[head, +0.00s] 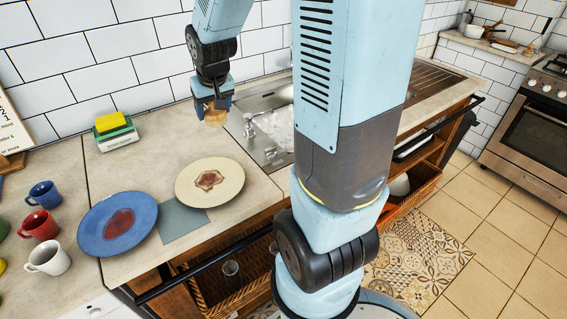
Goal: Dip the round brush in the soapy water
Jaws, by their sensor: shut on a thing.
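My gripper (212,103) hangs pointing down above the counter, just left of the sink. It is shut on a small tan round thing, which looks like the round brush (215,118). The gripper hides the upper part of it. The soapy water (276,131) shows as white foam in the sink basin, to the right of the gripper. My own arm covers the right part of the basin. The brush is apart from the foam in this view.
A faucet (250,126) stands at the sink's left edge. A stained cream plate (228,174) and a stained blue plate (104,232) lie on the counter. Yellow and green sponges (111,122) sit on a box by the wall. Several mugs stand at the left.

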